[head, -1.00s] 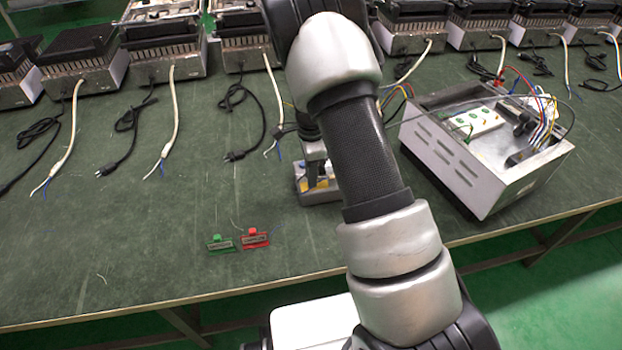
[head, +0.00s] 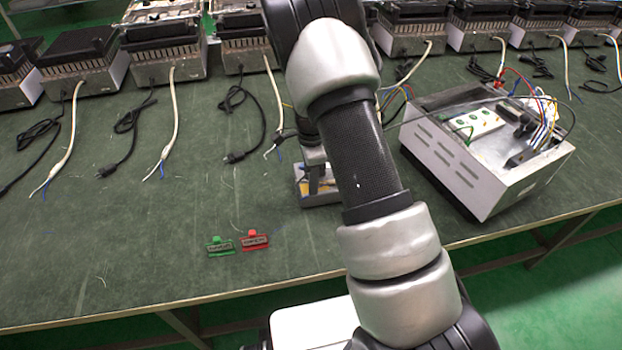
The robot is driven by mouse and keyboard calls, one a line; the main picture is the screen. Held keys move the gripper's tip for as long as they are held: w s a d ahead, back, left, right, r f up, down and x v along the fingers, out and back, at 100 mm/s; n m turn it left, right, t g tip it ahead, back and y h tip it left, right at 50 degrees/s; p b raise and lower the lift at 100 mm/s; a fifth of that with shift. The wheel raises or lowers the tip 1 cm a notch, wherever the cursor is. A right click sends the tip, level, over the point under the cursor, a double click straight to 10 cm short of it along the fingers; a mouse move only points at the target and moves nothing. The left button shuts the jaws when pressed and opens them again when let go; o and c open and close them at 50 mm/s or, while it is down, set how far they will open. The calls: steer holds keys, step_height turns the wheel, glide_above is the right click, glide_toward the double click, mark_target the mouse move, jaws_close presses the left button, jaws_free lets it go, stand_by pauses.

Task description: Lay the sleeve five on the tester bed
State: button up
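My gripper (head: 316,180) is partly hidden behind my own arm in the head view. It points down over a small grey tray (head: 320,199) with something yellow and blue in it. I cannot tell whether its fingers are apart or hold anything. I cannot make out sleeve five; the tray's contents are too small and covered to tell. The open metal box (head: 470,175) at the right holds a white block with green marks (head: 474,122) and coloured wires. I cannot tell whether this box is the tester bed.
The green table (head: 120,230) is clear at the front left.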

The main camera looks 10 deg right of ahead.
steer(key=s+r+n+t+y+p, duration=0.1)
steer(key=s+r+n, duration=0.35)
steer(key=r, duration=1.05)
steer(key=s+r+n+t+p, duration=0.1)
steer(key=s+r+n, duration=0.35)
steer(key=r, duration=1.05)
steer(key=s+r+n+t, duration=0.1)
steer(key=s+r+n, duration=0.2)
steer(key=s, duration=0.6)
steer(key=s+r+n+t+h, duration=0.1)
steer(key=s+r+n+t, duration=0.1)
steer(key=s+n, duration=0.4)
steer(key=s+r, duration=0.1)
steer(key=s, duration=0.2)
steer(key=shift+r+t, duration=0.2)
steer(key=shift+t, duration=0.1)
steer(key=shift+d, duration=0.1)
